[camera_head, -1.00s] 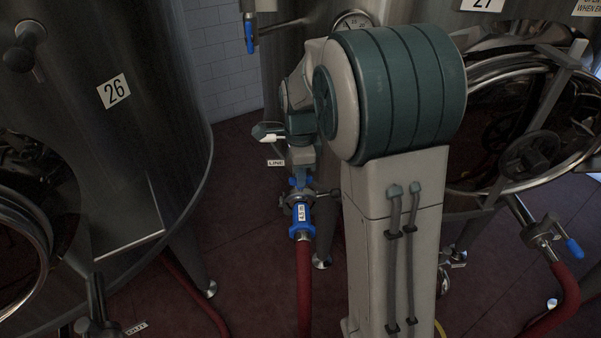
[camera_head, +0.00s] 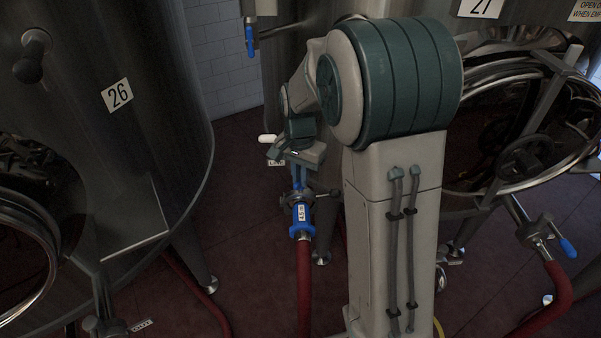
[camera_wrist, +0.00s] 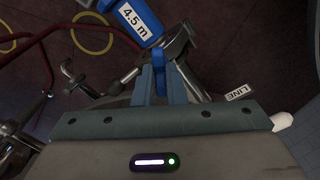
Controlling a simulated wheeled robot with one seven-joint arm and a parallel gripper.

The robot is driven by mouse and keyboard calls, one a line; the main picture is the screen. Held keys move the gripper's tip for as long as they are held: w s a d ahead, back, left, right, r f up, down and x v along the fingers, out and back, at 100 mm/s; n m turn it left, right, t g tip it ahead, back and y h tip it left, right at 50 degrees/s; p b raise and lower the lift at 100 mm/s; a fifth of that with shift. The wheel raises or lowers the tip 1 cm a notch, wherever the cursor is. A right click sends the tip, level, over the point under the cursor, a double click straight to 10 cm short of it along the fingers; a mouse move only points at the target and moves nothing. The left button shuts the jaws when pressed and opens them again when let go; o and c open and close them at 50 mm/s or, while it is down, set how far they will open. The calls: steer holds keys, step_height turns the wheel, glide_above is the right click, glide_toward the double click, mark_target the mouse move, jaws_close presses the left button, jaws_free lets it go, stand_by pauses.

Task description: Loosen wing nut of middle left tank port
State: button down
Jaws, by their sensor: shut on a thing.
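The tank port's hose joint, with a dark metal clamp (camera_head: 297,199), sits low at the centre of the head view. It also shows in the wrist view (camera_wrist: 178,42). My gripper (camera_head: 300,181) reaches down onto it from above. In the wrist view my gripper (camera_wrist: 163,72) has its light-blue fingers close together on a small blue piece at the clamp, which I take to be the wing nut (camera_wrist: 159,58). The fingers hide much of it. A blue hose end (camera_head: 301,217) marked 4.5 m is below the clamp, with a red hose (camera_head: 304,270) hanging from it.
Tank 26 (camera_head: 150,130) stands at left, with a round hatch (camera_head: 22,250). Tank 27 has an open-framed hatch (camera_head: 530,165) at right. A blue-handled valve (camera_head: 567,247) with a red hose is lower right. A LINE tag (camera_wrist: 240,92) is beside my gripper. Red floor shows between the tanks.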

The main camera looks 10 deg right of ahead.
steer(key=n+p, duration=0.1)
steer(key=n, duration=0.6)
steer(key=n+p, duration=0.1)
steer(key=n, duration=0.5)
steer(key=shift+r+n, duration=0.1)
steer(key=shift+n, duration=0.3)
steer(key=n+p, duration=0.2)
steer(key=n, duration=0.3)
steer(key=n+p, duration=0.2)
steer(key=n, duration=0.3)
steer(key=shift+n, duration=0.4)
steer(key=c, duration=1.5)
jaws_free()
step_height(320, 180, up, 14)
steer(key=shift+f+p, duration=0.15)
steer(key=shift+p, duration=0.25)
